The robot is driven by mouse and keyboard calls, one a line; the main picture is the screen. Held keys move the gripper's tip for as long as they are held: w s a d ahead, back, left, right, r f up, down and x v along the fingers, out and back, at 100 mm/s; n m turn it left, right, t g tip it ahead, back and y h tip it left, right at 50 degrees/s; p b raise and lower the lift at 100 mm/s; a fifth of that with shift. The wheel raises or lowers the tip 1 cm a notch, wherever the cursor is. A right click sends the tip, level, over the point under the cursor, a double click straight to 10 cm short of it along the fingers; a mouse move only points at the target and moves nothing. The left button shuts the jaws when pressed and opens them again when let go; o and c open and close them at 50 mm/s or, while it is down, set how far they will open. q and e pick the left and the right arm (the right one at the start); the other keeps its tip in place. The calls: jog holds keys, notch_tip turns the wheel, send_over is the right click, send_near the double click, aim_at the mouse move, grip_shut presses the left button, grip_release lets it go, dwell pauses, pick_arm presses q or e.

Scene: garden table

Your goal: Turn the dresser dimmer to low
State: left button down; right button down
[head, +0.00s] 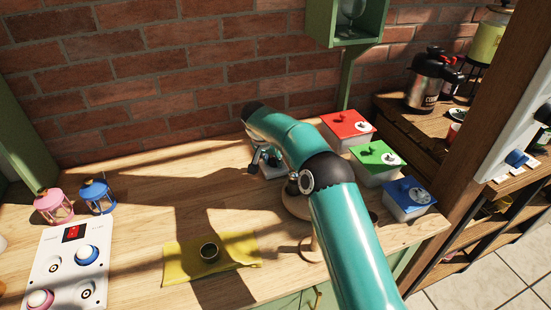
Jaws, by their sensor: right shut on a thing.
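My right arm reaches in from the lower right across the table, and my right gripper (263,160) is at the back of the table near the brick wall. It is shut on a part of a small pale box (272,174), which appears to be the dresser dimmer. The gripper and arm cover most of the box, so its knob and setting cannot be read. My left gripper is not in view.
A white panel (47,262) with several knobs and a red switch lies at left, near pink (54,207) and blue (97,197) lanterns. Red (340,122), green (371,152) and blue (402,190) lidded boxes stand right.

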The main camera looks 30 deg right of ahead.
jog(key=shift+s+d, duration=0.1)
jog(key=shift+d, duration=0.05)
jog(key=c, duration=0.8)
grip_release()
jog(key=shift+r, duration=0.1)
jog(key=v, duration=1.1)
jog(key=shift+a+r, duration=0.3)
